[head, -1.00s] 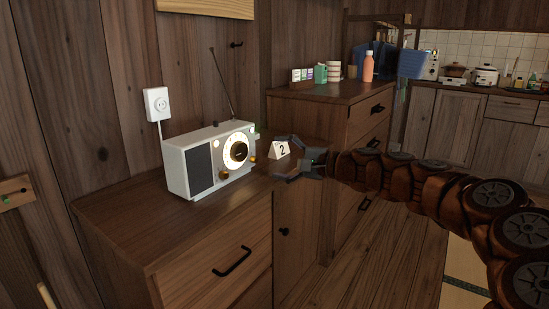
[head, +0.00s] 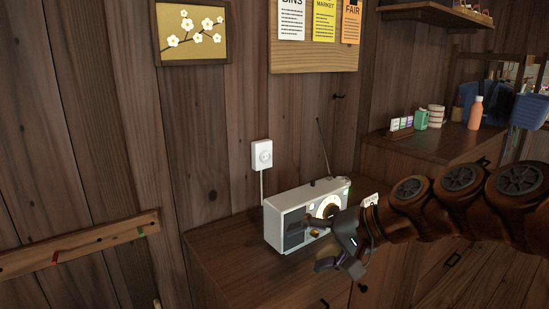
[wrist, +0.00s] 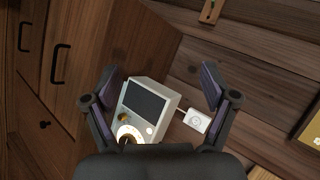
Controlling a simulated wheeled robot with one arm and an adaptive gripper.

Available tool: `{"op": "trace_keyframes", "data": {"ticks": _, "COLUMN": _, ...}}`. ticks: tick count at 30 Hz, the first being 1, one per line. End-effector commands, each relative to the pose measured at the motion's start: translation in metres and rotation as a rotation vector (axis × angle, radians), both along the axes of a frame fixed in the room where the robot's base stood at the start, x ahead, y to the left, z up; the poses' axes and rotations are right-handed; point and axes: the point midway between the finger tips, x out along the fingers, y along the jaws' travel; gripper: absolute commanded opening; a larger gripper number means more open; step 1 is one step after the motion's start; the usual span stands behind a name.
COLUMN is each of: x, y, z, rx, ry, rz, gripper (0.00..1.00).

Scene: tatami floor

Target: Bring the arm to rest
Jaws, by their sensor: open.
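My gripper (head: 318,245) is open and empty, in front of the white radio (head: 290,222) in the head view and covering part of its front. My brown segmented arm reaches in from the right edge. In the wrist view my gripper (wrist: 162,90) has its two fingers spread wide. The radio (wrist: 158,94) shows between them, with its dark speaker panel and lit dial. I cannot tell the exact gap between the fingers and the radio.
The radio stands on a wooden cabinet (head: 225,262) against the plank wall. A white wall outlet (head: 261,154) is above it. A higher cabinet (head: 400,160) at right bears an orange bottle (head: 475,112), cups and small boxes. A peg rail (head: 85,243) is at left.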

Motion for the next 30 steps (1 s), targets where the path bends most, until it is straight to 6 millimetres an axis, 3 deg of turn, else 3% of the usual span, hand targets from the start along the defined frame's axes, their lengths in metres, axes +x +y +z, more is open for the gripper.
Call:
{"op": "trace_keyframes", "data": {"ticks": 1, "x": -0.014, "y": 0.005, "z": 0.016, "rx": -0.045, "ry": 0.007, "rz": 0.03, "gripper": 0.85}}
{"op": "trace_keyframes", "data": {"ticks": 11, "x": -0.099, "y": -0.001, "z": 0.026, "rx": -0.351, "ry": 0.09, "rz": 0.197, "gripper": 0.85}}
{"op": "trace_keyframes", "data": {"ticks": 17, "x": -0.15, "y": -0.025, "z": 0.036, "rx": -0.528, "ry": 0.162, "rz": 0.275, "gripper": 0.85}}
{"op": "trace_keyframes", "data": {"ticks": 30, "x": -0.248, "y": -0.1, "z": 0.073, "rx": -0.841, "ry": 0.36, "rz": 0.36, "gripper": 0.85}}
